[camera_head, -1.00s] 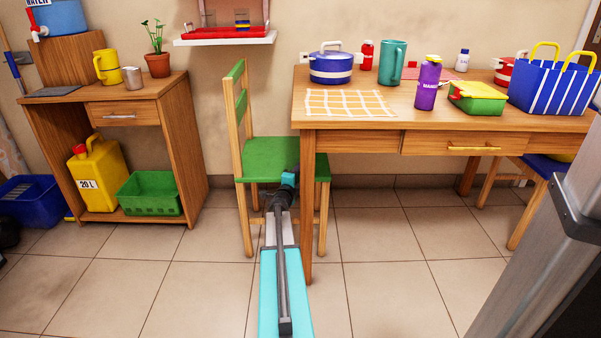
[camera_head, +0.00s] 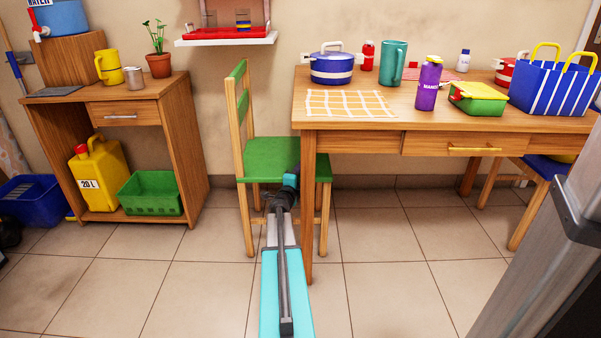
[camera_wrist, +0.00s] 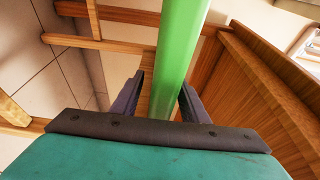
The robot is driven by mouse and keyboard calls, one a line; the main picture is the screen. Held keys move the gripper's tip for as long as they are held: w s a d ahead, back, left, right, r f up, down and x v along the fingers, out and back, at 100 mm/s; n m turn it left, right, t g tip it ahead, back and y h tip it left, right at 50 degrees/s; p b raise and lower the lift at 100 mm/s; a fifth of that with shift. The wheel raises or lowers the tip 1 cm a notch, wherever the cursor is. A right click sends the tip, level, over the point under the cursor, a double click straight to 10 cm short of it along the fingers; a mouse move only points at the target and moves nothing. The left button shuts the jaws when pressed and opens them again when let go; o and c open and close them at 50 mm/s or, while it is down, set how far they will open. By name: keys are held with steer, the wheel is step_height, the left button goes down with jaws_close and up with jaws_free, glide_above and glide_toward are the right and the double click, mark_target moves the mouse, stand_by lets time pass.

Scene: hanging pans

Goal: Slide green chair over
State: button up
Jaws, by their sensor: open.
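The green chair (camera_head: 262,158) has a green seat, a green-slatted back on its left side and wooden legs. It stands at the left end of the wooden table (camera_head: 350,118), its right side behind the near table leg. My gripper (camera_head: 291,178) is low at the seat's near edge. In the wrist view my gripper (camera_wrist: 161,82) is open, with one dark finger on each side of a long green chair part (camera_wrist: 178,50), likely the seat edge. I cannot tell whether the fingers touch it.
A wooden cabinet (camera_head: 183,140) stands to the left, with free tiled floor (camera_head: 215,225) between it and the chair. The table holds pots, bottles and a blue striped bag (camera_head: 550,88). A grey metal post (camera_head: 540,240) is at the right.

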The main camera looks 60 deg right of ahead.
steer(key=s+a+p, duration=0.2)
steer(key=a+p, duration=0.1)
steer(key=a, duration=1)
steer(key=shift+s+p, duration=0.15)
steer(key=shift+p, duration=0.25)
